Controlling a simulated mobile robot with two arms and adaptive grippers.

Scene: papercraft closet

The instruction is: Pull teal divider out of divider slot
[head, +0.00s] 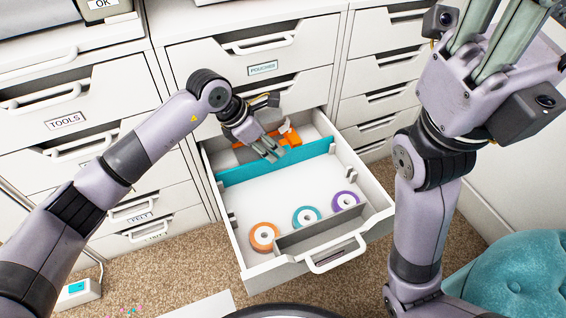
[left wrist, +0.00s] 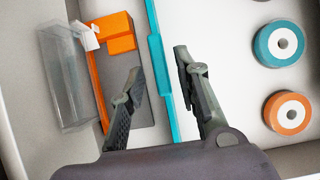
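The teal divider (head: 238,174) stands upright across the open drawer (head: 236,240), between its side walls. My left gripper (head: 274,153) reaches down over the middle of the divider. In the left wrist view, the open left gripper (left wrist: 160,82) has one finger on each side of the teal divider (left wrist: 158,52), with gaps showing. Whether the fingertips reach below the divider's top edge is hard to tell. The slots (head: 336,146) at the drawer walls are small and partly hidden. My right gripper (head: 497,30) is raised at the upper right, fingers apart, tips cut off by the frame.
Orange (head: 263,236), teal (head: 305,216) and purple (head: 345,201) tape rolls lie in the front compartment. Behind the divider are an orange item (head: 290,137) and a clear box (left wrist: 64,75). Closed drawers surround the open one. A teal stool (head: 520,270) stands at the lower right.

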